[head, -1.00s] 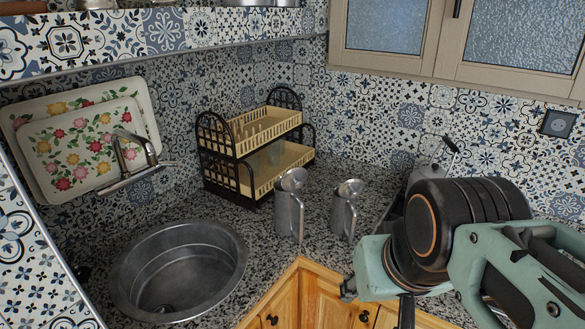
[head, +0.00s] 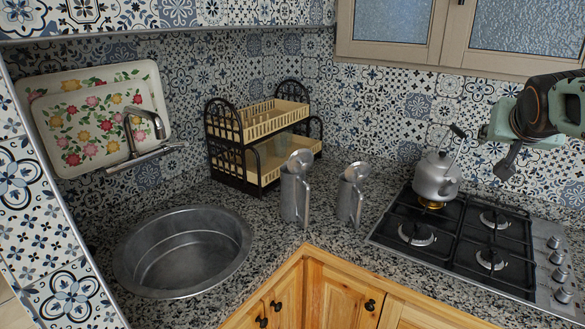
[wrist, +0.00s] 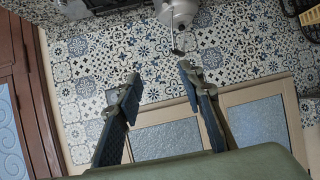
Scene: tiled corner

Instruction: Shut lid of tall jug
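Two metal jugs stand side by side on the counter in the head view. The left one, the tall jug (head: 294,197), looks slightly taller, and its round lid (head: 301,160) is tilted up, open. The shorter jug (head: 348,202) is just to its right, with its lid (head: 357,171) also raised. My gripper (head: 506,168) is at the far right, above the stove and well away from both jugs. In the wrist view my gripper (wrist: 158,72) has its two fingers spread apart with nothing between them. The jugs do not show in the wrist view.
A kettle (head: 437,178) stands on the back-left burner of the stove (head: 456,238), between my gripper and the jugs; it also shows in the wrist view (wrist: 177,12). A dish rack (head: 233,160) stands behind the jugs. A sink (head: 183,252) is at left. Cabinets hang above.

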